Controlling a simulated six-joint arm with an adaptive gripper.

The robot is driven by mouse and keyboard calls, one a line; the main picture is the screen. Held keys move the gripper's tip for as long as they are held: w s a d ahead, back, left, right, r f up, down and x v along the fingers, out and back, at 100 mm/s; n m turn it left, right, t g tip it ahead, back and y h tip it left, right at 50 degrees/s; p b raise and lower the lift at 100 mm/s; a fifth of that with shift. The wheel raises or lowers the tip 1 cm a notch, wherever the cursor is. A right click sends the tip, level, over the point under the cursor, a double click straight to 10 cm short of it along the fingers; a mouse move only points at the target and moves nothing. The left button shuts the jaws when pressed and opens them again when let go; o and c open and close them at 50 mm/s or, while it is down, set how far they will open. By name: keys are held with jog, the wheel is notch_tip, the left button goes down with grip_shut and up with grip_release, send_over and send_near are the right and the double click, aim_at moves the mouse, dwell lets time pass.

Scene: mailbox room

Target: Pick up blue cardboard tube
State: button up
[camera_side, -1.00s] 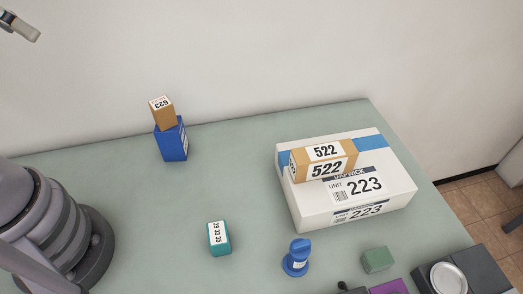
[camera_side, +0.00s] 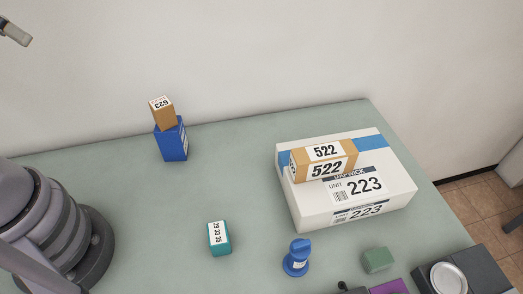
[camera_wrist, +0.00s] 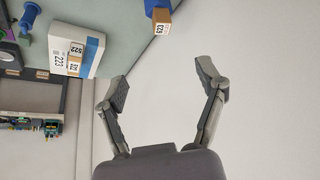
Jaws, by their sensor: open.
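A white parcel (camera_side: 400,185) carries a tan box (camera_side: 325,160). A blue box (camera_side: 171,142) with a small tan box (camera_side: 162,112) on top stands at the back left. A teal box (camera_side: 219,238) and a green block (camera_side: 377,260) flank the blue object. The table's middle is clear.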

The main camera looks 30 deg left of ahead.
jog(key=w+d+f+n+g+h, duration=0.3)
jog(key=w+d+f+g+h, duration=0.25)
jog(key=w+d+f, duration=0.35)
jog(key=w+d+f+n+g+h, duration=0.2)
jog(key=w+d+f+g+h, duration=0.4)
jog(key=d, duration=0.5)
jog(key=n+h, duration=0.6)
jog(key=n, duration=0.3)
send_near(298, 256)
jog(key=shift+y, duration=0.25)
jog(key=w+a+f, duration=0.3)
jog(key=shift+w+a+f, duration=0.1)
jog(key=shift+a+f, duration=0.05)
jog(key=shift+a, duration=0.1)
jog(key=x, duration=1.3)
jog(key=shift+s+d+f, duration=0.1)
jog(key=shift+s+d, duration=0.15)
jog(key=shift+s, duration=0.05)
